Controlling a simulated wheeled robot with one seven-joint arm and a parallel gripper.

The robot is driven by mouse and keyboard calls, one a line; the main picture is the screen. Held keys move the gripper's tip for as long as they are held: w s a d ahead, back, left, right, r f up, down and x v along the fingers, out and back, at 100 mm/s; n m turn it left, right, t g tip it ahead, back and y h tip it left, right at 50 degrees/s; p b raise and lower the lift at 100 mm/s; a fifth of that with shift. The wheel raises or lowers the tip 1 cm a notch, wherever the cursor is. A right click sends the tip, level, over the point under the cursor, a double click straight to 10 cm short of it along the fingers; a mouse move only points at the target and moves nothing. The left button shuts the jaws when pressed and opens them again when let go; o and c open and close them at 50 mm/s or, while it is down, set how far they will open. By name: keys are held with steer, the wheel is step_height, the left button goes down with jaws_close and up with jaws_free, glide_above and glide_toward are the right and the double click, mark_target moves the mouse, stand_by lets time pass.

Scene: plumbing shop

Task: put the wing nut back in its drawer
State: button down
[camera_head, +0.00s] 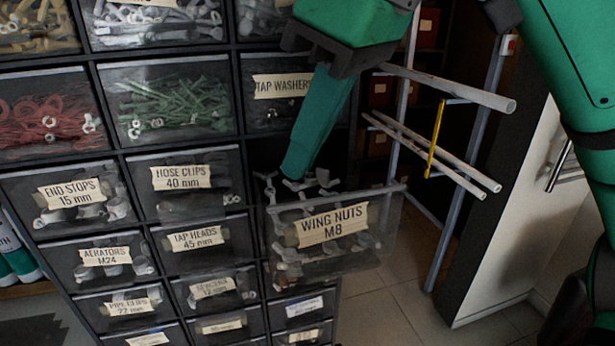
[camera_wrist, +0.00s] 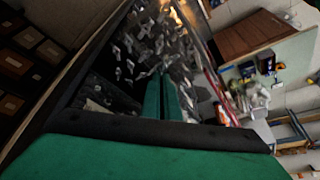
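The drawer labelled "WING NUTS M8" (camera_head: 333,226) is pulled out from the cabinet, and many wing nuts show inside it. My gripper (camera_head: 297,172) points down over the drawer's back part, its tips about level with the rim. A grey wing nut (camera_head: 294,184) shows right at the fingertips. In the wrist view the two green fingers (camera_wrist: 161,76) are close together with a narrow dark gap, and they appear shut on that nut. Loose wing nuts lie around the tips there, so the held one is hard to pick out.
Closed labelled drawers surround the open one, such as "HOSE CLIPS" (camera_head: 186,180) and "TAP HEADS" (camera_head: 198,240). A rack with protruding pale pipes (camera_head: 440,85) stands close to the right. Tiled floor (camera_head: 385,310) is free below right.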

mark_target(308, 182)
steer(key=shift+w+d+f, duration=0.1)
steer(key=shift+w+f, duration=0.15)
steer(key=shift+f, duration=0.1)
steer(key=shift+w+f, duration=0.15)
steer(key=shift+f, duration=0.8)
steer(key=shift+w+f, duration=0.15)
steer(key=shift+f, duration=0.75)
steer(key=shift+f, duration=0.1)
steer(key=c, duration=2)
jaws_free()
steer(key=shift+c, duration=0.2)
steer(key=v, duration=1.2)
